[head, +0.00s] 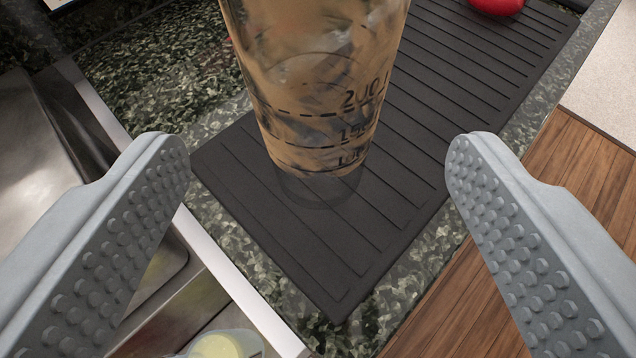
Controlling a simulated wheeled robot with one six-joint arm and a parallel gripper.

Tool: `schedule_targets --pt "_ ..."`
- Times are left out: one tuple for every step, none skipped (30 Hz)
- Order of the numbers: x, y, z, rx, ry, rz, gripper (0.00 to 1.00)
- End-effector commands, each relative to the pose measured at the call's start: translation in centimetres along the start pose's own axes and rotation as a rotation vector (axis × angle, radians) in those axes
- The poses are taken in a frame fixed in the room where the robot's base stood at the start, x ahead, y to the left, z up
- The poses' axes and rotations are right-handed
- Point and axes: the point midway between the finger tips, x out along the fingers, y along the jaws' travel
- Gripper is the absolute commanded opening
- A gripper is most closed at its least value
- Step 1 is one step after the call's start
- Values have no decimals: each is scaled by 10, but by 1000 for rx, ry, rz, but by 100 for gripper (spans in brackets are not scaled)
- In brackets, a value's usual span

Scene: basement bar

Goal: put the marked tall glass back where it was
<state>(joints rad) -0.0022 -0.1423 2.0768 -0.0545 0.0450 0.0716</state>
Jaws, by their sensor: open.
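The marked tall glass (318,95) stands upright on a black ribbed mat (400,205), near the mat's close end. It has black measuring lines and numbers and looks brownish inside. Its top is cut off by the upper edge of the head view. My gripper (318,150) is open, with one grey studded finger at the left and one at the right. The glass is beyond and between the fingertips, and neither finger touches it.
The mat lies on a green-black speckled stone counter (190,75). A red object (497,5) sits at the mat's far end. A metal sink or basin (45,150) is at the left. A cup with pale yellow contents (222,346) is at the bottom. Wooden floor (480,290) shows at right.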

Motion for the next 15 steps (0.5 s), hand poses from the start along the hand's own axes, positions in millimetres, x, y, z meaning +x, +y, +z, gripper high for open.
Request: schedule_targets --pt "-9 0 -1 0 3 0 74" --pt "-13 0 -1 -1 2 0 74" --pt "-19 0 0 -1 3 0 74" --pt "-24 0 -1 -1 3 1 74" --pt "-28 0 0 -1 2 1 74" --pt "-33 0 0 0 2 1 74" --pt "-37 0 -1 0 2 1 74" --pt "-41 0 -1 0 2 1 74" --pt "-45 0 -1 0 2 1 74" --pt "-48 0 0 0 2 1 74" --pt "-51 0 0 0 2 1 74" --pt "-54 0 0 0 2 1 74" --pt "-56 0 0 0 1 1 74" --pt "-57 0 0 0 1 1 74" --pt "-59 0 0 0 0 2 74"
